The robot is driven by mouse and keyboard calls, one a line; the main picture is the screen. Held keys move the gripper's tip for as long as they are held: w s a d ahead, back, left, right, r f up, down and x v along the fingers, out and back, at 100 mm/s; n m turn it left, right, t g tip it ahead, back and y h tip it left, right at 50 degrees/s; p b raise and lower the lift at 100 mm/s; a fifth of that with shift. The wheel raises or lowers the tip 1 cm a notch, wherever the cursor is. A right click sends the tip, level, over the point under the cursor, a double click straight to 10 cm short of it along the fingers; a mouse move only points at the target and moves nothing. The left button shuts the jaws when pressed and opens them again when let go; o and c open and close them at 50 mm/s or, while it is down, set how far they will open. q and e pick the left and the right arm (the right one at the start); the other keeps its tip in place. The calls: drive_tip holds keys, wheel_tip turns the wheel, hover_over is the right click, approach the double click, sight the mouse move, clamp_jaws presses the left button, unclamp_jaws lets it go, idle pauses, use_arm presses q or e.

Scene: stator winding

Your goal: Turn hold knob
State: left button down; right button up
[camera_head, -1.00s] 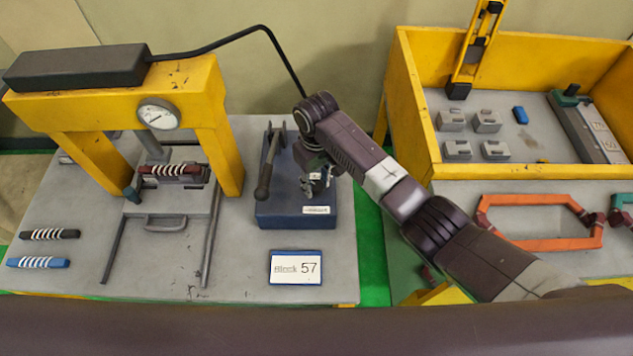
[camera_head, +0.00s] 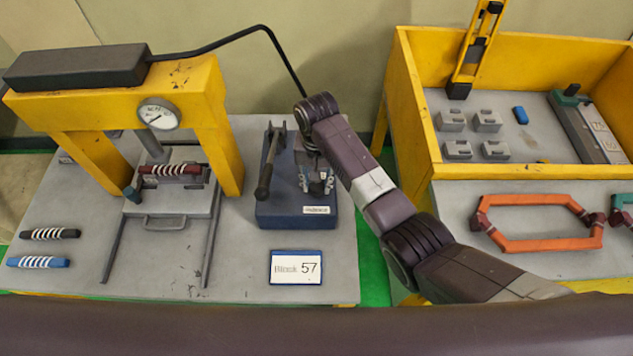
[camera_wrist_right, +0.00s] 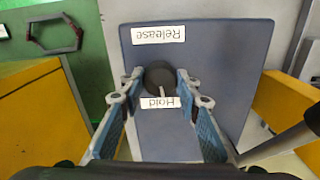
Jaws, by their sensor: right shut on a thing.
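A dark round knob (camera_wrist_right: 160,76) with a pale pointer line sits on the blue-grey panel of the control box (camera_wrist_right: 190,50). In the wrist view a "Hold" label (camera_wrist_right: 160,102) and a "Release" label (camera_wrist_right: 158,34) appear upside down, and the pointer line runs toward "Hold". My right gripper (camera_wrist_right: 160,80) has one finger on each side of the knob and is shut on it. In the head view the box (camera_head: 275,212) stands on the left table, with my right gripper (camera_head: 320,184) low over its right part. The knob is hidden there. My left gripper is not in view.
A dark lever (camera_head: 267,165) rises on the box's left side, close to my gripper. A yellow press (camera_head: 212,110) with a gauge (camera_head: 159,114) stands to the left. A yellow bin (camera_head: 410,95) stands to the right.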

sight(316, 185)
drive_tip(key=shift+w+r, duration=0.2)
drive_tip(key=shift+w, duration=0.05)
idle(0.3)
drive_tip(key=o, duration=0.9)
drive_tip(key=shift+c, duration=0.2)
drive_tip(key=o, duration=0.3)
drive_tip(key=shift+s+f, duration=0.1)
wheel_tip(316, 185, up, 12)
